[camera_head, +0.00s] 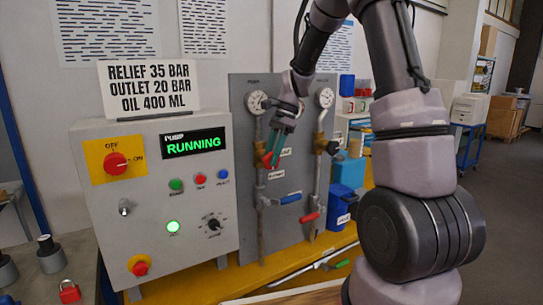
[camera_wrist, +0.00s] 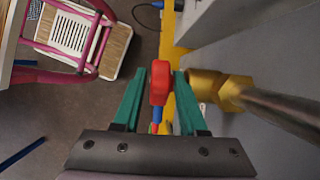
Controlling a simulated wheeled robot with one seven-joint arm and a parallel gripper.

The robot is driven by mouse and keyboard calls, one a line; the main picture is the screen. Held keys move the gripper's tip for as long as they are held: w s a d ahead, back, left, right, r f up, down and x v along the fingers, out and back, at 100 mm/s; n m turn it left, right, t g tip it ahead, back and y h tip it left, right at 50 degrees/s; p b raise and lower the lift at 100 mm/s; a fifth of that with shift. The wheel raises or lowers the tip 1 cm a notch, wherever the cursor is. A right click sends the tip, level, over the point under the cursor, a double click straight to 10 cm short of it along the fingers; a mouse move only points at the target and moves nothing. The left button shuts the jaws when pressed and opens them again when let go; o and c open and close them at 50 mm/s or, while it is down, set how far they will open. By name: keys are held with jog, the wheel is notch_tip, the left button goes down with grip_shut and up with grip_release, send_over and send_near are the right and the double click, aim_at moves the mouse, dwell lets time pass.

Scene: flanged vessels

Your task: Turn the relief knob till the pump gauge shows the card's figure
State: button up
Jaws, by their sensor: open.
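The card (camera_head: 148,86) on top of the grey control cabinet reads RELIEF 35 BAR, OUTLET 20 BAR, OIL 400 ML. The pump gauge (camera_head: 257,101) is at the upper left of the grey panel; its needle is too small to read. The red relief knob (camera_head: 268,160) is on the pipework below it, partly hidden by my gripper (camera_head: 275,153). In the wrist view the red knob (camera_wrist: 160,80) sits between the green fingers of my gripper (camera_wrist: 159,88). The fingers are open, one on either side, with narrow gaps showing.
A second gauge (camera_head: 324,97) is at the panel's upper right. A blue-handled valve (camera_head: 290,198) and a red-handled valve (camera_head: 309,217) sit lower on the panel. The cabinet display (camera_head: 194,143) reads RUNNING. In the wrist view a brass fitting (camera_wrist: 220,88) is close to the right finger.

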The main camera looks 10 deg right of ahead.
grip_shut()
jog(key=shift+a+h, duration=0.2)
jog(key=shift+h, duration=0.4)
jog(key=shift+t+h, duration=0.3)
jog(key=shift+h, duration=0.2)
grip_release()
jog(key=v, duration=1)
jog(key=shift+d, duration=0.1)
jog(key=shift+r, duration=0.4)
